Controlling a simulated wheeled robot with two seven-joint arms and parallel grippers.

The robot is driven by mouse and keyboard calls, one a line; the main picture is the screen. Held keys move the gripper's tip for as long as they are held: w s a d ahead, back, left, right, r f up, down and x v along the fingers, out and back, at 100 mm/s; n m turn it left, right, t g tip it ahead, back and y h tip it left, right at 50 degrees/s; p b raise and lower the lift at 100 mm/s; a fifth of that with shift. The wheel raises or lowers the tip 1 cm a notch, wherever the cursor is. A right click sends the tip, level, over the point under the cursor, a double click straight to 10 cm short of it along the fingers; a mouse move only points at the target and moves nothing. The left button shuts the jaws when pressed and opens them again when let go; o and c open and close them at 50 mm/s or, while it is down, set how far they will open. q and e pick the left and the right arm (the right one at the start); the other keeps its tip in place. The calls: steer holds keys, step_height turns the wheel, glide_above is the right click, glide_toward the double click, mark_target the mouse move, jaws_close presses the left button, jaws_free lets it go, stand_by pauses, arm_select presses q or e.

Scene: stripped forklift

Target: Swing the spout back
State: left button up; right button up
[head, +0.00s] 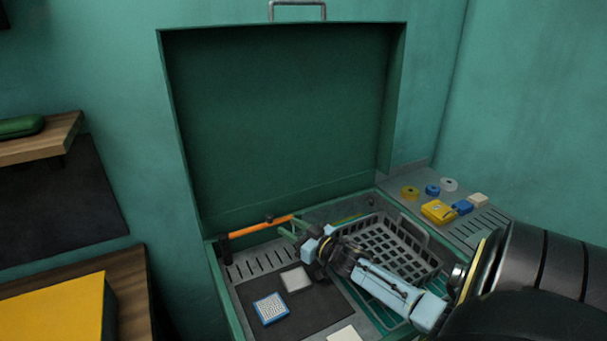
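An orange bar (257,229), which looks like the spout, lies along the back inside edge of an open green case. Its left end meets a dark upright fitting (224,250). My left gripper is not in view.
The raised green lid (285,120) stands behind. A grey basket (385,250) sits right, partly behind my forearm. A dark mat (302,310) holds a blue-framed pad (271,308). A side shelf (478,230) carries a yellow box (438,211) and tape rolls. Wooden shelves (40,150) are left.

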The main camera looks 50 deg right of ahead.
steer(key=shift+s, duration=2.05)
